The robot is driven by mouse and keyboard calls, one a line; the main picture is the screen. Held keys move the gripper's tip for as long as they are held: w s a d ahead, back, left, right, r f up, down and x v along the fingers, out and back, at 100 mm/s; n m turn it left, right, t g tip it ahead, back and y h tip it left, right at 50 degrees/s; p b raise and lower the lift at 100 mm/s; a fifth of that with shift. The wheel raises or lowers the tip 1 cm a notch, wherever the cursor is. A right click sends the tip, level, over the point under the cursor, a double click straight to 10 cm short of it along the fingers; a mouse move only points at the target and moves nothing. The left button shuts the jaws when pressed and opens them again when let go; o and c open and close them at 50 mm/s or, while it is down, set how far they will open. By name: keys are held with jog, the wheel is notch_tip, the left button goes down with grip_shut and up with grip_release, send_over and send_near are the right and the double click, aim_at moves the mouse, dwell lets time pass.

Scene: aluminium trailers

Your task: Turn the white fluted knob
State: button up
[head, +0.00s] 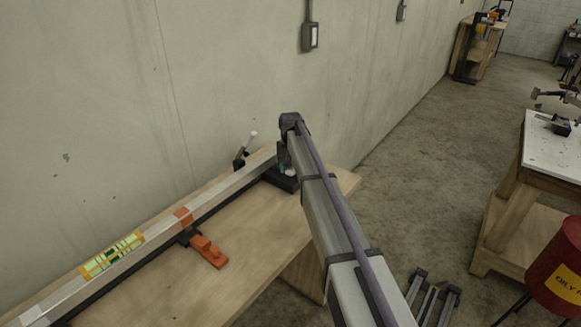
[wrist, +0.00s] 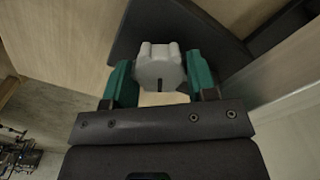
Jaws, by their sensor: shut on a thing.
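The white fluted knob (wrist: 160,66) shows in the wrist view, between the two green fingers of my gripper (wrist: 161,82). The fingers are shut on the knob from its left and right sides. A dark mark shows on the knob's lower middle. Behind it is a dark plate or block (wrist: 180,22). In the head view my arm reaches to the far end of the wooden bench, where a dark block (head: 281,179) sits at the end of a metal rail. My arm mostly hides the knob and fingers there.
A long aluminium rail (head: 150,236) runs along the wooden bench (head: 180,290) by the wall. An orange clamp (head: 207,251) and a yellow-green level (head: 112,256) are on it. A white-tipped lever (head: 245,146) stands near the block. A red bin (head: 560,262) stands at right.

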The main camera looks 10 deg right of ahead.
jog(key=shift+m, duration=1.3)
jog(key=o, duration=0.9)
jog(key=shift+o, duration=0.2)
notch_tip(320, 180, up, 11)
jog(key=p, duration=1)
jog(key=shift+p, duration=0.4)
